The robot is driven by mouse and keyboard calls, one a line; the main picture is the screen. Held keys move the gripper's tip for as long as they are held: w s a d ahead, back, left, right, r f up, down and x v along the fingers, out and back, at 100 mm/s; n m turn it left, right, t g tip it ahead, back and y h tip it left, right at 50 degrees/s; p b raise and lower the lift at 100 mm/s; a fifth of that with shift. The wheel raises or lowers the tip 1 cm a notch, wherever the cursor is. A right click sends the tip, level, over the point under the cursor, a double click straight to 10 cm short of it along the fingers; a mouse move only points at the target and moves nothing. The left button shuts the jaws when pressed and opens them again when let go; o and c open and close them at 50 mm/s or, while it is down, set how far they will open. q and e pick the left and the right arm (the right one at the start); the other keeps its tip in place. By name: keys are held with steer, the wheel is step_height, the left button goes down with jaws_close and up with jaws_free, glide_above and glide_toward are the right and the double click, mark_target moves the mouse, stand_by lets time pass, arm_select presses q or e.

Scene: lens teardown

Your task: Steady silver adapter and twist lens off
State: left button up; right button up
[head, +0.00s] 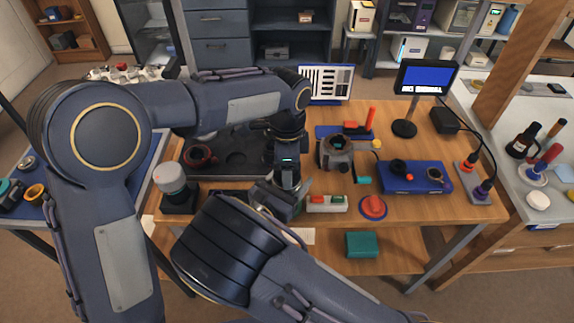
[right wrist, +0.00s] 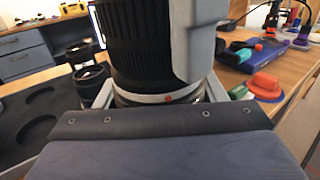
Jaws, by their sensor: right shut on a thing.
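A black ribbed lens (right wrist: 135,45) stands upright in the right wrist view, with a silver adapter ring (right wrist: 168,98) bearing a red dot at its lower end. My right gripper (right wrist: 148,100) is shut on the silver adapter, a finger on each side. In the head view my right gripper (head: 283,192) is low at the bench's front, partly hidden by its arm. My left gripper (head: 287,150) points down over the lens from above. A light grey finger of it lies along the lens's right side; whether it grips is unclear. The lens is mostly hidden in the head view.
A dark foam tray (head: 238,172) with round recesses lies left. A camera body (head: 336,152), a red knob (head: 372,206) and a blue device (head: 415,180) stand right. A grey-topped jar (head: 170,178) is front left. A small screen (head: 425,78) stands at back right.

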arm_select(q)
steer(key=c, duration=0.3)
steer(key=shift+n, duration=1.3)
steer(key=shift+n, duration=1.3)
steer(key=shift+n, duration=1.3)
